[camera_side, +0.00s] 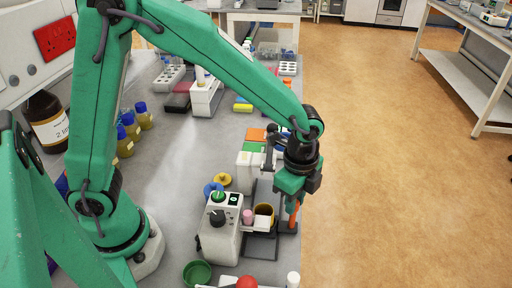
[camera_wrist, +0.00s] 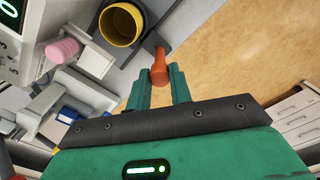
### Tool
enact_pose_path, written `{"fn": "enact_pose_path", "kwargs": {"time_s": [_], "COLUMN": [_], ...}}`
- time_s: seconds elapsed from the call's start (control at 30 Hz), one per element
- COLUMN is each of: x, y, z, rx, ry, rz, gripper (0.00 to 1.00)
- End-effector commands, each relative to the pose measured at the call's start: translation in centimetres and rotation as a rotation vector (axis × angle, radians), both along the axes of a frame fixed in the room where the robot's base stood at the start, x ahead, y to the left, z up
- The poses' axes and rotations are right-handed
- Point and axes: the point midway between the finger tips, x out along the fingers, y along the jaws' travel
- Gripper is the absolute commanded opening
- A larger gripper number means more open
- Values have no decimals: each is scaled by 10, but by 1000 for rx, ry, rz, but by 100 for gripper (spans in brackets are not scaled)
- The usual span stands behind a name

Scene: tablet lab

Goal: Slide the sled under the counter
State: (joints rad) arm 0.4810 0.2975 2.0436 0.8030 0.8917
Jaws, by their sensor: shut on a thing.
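The sled is a dark flat plate (camera_side: 262,236) with an upright orange handle (camera_side: 294,218) at its right end. It bears a yellow cup (camera_side: 264,212), which also shows at the top of the wrist view (camera_wrist: 121,24). My gripper (camera_side: 291,204) is shut on the orange handle; in the wrist view the handle (camera_wrist: 159,70) stands between my two green fingers (camera_wrist: 159,88). The counter is a white machine (camera_side: 220,235) with a green display, left of the cup. Its white chute (camera_wrist: 94,60) and a pink piece (camera_wrist: 63,50) are beside the cup. The cup's inside looks empty.
A green bowl (camera_side: 197,274) and a red ball (camera_side: 246,283) are at the front. White boxes with green and orange tops (camera_side: 251,160) stand behind the counter. The bench's right edge is close by my gripper, with open floor (camera_side: 390,170) beyond.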

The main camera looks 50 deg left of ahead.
Motion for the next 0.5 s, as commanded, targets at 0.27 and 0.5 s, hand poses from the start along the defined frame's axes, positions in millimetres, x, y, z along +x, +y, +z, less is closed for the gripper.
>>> {"fn": "enact_pose_path", "kwargs": {"time_s": [0.27,0.5], "x": [-29,-37], "y": [-31,-38], "z": [1,1], "rx": [-3,-3], "ry": [-5,-5], "rz": [-5,-4], "gripper": [0,0]}}
